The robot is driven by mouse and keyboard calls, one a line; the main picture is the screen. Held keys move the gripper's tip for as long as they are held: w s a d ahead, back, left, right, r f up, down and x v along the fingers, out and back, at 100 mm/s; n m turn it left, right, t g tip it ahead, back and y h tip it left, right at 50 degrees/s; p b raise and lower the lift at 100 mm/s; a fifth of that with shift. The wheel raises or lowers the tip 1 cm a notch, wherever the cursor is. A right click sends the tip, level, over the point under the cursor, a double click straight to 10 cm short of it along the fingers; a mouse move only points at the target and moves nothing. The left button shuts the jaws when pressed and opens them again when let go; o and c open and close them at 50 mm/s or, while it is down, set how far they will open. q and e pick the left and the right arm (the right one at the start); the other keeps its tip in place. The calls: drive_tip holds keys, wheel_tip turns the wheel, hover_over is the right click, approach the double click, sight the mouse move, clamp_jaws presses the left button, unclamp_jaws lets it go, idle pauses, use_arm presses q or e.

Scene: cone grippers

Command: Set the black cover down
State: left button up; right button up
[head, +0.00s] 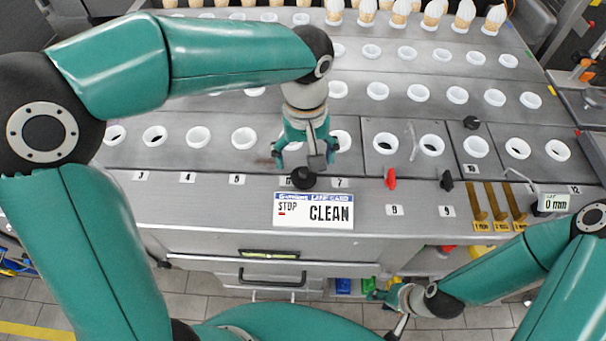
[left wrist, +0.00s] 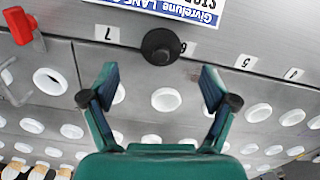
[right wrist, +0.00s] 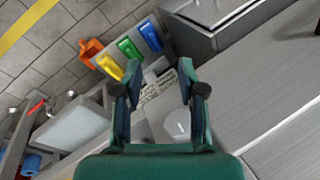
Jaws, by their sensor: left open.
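The black cover (head: 304,178) is a small round black piece with a knob. It sits on the steel front strip between the 6 and 7 labels, above the sign. It also shows in the left wrist view (left wrist: 160,46), beyond the fingertips and between their lines. My left gripper (head: 305,156) is open and empty, just behind and above the cover, with the fingers spread and apart from it (left wrist: 158,85). My right gripper (head: 391,300) is low in front of the machine. In the right wrist view (right wrist: 155,80) its fingers are apart with nothing between them.
A white sign (head: 314,210) reading CLEAN is in front of the cover. Rows of white-ringed holes (head: 243,138) lie behind, with cones (head: 434,14) at the back. A red lever (head: 391,180) and a black one (head: 447,180) stand to the right. Coloured bins (right wrist: 130,48) are below.

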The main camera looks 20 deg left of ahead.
sight(304, 172)
use_arm(q)
drive_tip(key=shift+a+f+p, duration=0.1)
drive_tip(key=shift+f+p, duration=0.4)
drive_tip(key=shift+f, duration=2.75)
drive_tip(key=c, duration=1.1)
drive_tip(key=shift+o, duration=0.2)
drive_tip(key=shift+r, duration=0.2)
